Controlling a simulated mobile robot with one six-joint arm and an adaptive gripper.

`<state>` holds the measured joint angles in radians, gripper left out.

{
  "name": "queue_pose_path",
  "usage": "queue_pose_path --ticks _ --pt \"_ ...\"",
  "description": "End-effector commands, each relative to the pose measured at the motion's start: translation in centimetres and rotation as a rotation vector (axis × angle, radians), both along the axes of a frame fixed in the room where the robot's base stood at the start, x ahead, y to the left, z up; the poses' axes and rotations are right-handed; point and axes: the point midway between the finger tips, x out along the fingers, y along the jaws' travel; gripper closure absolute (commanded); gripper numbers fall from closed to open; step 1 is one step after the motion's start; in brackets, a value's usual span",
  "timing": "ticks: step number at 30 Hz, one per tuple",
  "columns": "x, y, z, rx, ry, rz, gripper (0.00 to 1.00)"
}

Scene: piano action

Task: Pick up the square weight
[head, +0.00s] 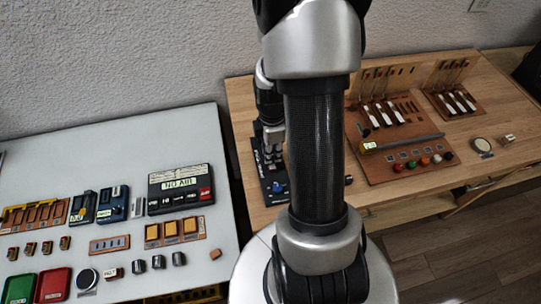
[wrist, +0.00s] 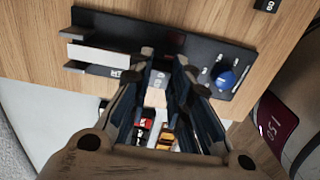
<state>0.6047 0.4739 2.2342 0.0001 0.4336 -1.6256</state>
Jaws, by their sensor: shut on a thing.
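My gripper (wrist: 164,72) is over a black fixture (wrist: 125,40) on the wooden desk. Its dark fingers are shut on a small pale, squarish block (wrist: 155,97), which looks like the square weight. The fingers hide its sides, so whether it touches anything below is unclear. In the head view my gripper (head: 272,142) is partly behind my arm, above the black fixture (head: 263,172). The held block cannot be made out there.
The fixture has a blue knob (wrist: 227,79) and a white bar (wrist: 98,54). A white table (head: 60,165) at left carries several small parts and a black box (head: 180,189). The wooden desk (head: 470,185) at right holds key-action models (head: 385,110).

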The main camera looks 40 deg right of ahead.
Motion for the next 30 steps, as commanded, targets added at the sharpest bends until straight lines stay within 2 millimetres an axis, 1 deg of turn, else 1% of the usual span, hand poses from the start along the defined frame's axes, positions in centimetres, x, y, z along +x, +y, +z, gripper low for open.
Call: queue_pose_path --ticks 1,4,14,19,23,26,29,30 --pt "0.0 0.0 0.0 0.0 0.0 0.0 0.93" --pt "0.0 0.0 0.0 0.0 0.0 0.0 1.0" --pt "0.0 0.0 0.1 -0.001 -0.001 0.0 1.0" --pt "0.1 0.0 0.9 -0.001 -0.002 0.0 1.0" --pt "0.1 -0.1 2.7 -0.002 -0.003 0.0 1.0" --pt "0.1 -0.1 4.8 -0.003 -0.004 0.0 1.0" --pt "0.1 -0.1 7.7 -0.004 -0.007 0.0 1.0" --pt "0.1 -0.1 9.0 -0.004 -0.006 0.0 1.0"
